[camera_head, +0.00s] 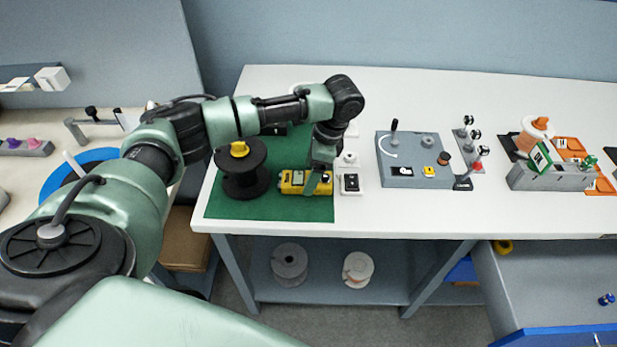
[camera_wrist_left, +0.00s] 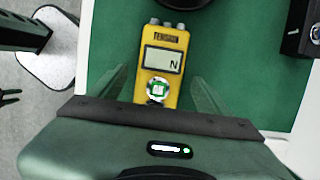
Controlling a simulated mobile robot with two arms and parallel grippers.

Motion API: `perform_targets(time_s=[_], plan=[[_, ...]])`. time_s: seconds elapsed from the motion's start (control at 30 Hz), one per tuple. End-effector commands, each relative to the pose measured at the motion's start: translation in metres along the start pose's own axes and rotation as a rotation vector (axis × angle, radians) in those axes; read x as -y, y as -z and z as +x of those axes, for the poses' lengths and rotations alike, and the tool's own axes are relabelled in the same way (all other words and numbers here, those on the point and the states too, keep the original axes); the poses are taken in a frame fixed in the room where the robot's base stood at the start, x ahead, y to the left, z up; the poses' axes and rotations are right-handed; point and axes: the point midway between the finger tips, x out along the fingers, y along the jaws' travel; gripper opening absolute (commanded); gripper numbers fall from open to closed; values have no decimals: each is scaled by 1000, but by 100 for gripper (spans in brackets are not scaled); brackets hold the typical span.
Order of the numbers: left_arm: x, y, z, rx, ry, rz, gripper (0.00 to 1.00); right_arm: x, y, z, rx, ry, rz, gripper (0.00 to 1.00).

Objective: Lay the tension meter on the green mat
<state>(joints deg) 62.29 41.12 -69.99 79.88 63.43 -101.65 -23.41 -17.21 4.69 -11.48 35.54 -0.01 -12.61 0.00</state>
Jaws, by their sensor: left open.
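The yellow tension meter (camera_head: 292,182) lies on the green mat (camera_head: 224,205) near the mat's right side. In the left wrist view the meter (camera_wrist_left: 162,62) shows its grey display with an "N" and a round green-and-white mark, on the green mat (camera_wrist_left: 255,60). My left gripper (camera_head: 320,182) is over the meter's right end in the head view. In the left wrist view its two fingers (camera_wrist_left: 155,85) stand apart, one on each side of the meter, with gaps visible. My right gripper is in neither view.
A black spool with a yellow knob (camera_head: 240,170) stands on the mat left of the meter. A grey panel (camera_head: 414,160) and other fixtures stand farther right. The white tabletop's front edge (camera_head: 400,232) is close.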

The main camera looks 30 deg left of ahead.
Motion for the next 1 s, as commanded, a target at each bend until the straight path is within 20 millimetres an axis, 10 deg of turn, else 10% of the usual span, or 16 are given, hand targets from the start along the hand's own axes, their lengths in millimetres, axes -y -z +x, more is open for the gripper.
perform_targets(time_s=[0.43,1.0], plan=[[0,1,-89,-2,2,1,78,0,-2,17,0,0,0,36],[0,1,-100,-1,-1,1,78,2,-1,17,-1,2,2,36]])
